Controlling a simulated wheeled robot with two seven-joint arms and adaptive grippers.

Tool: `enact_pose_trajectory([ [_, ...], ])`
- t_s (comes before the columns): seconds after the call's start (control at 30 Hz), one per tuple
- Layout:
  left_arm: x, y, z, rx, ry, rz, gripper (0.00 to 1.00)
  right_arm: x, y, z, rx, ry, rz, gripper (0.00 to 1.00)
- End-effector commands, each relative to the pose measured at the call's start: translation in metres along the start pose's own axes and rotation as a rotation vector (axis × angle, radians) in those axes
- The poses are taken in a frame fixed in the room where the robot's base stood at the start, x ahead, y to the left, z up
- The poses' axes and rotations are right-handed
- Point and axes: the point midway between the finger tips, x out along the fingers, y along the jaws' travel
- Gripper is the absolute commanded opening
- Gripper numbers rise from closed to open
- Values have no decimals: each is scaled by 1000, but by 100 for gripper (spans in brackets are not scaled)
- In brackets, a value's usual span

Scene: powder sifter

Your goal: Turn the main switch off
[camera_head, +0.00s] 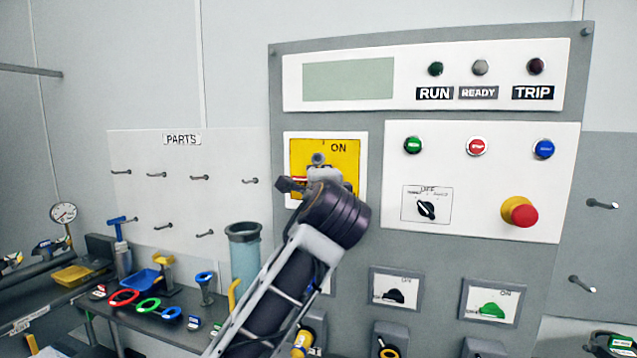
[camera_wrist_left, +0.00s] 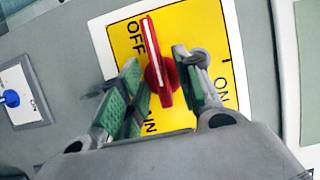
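The main switch has a yellow plate (camera_head: 345,160) in the head view, lettered ON, on the grey panel. My left gripper (camera_head: 312,175) is in front of the plate and hides most of the switch handle. In the left wrist view the red handle (camera_wrist_left: 158,62) with a white line stands between the fingers of my left gripper (camera_wrist_left: 158,80). The fingers are open, one on each side, with gaps visible beside the handle. The handle's upper end in that view is beside the OFF lettering (camera_wrist_left: 127,33); the ON lettering (camera_wrist_left: 222,90) is at the right. My right gripper is not in view.
Right of the switch are push buttons (camera_head: 478,146), a black selector (camera_head: 426,210) and a red emergency knob (camera_head: 522,215). Lower switches, including a green one (camera_head: 492,309), sit below. A bench (camera_head: 150,328) with rings and tools stands at left, under a pegged parts board (camera_head: 180,222).

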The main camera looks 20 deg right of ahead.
Motion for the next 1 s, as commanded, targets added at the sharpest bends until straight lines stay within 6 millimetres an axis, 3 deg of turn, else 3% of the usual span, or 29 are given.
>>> enact_pose_trajectory([
  [0.37,-25,0,0,1,1,-2,33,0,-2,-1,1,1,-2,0],
  [1.0,-102,1,0,0,1,1,33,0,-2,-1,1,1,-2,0],
])
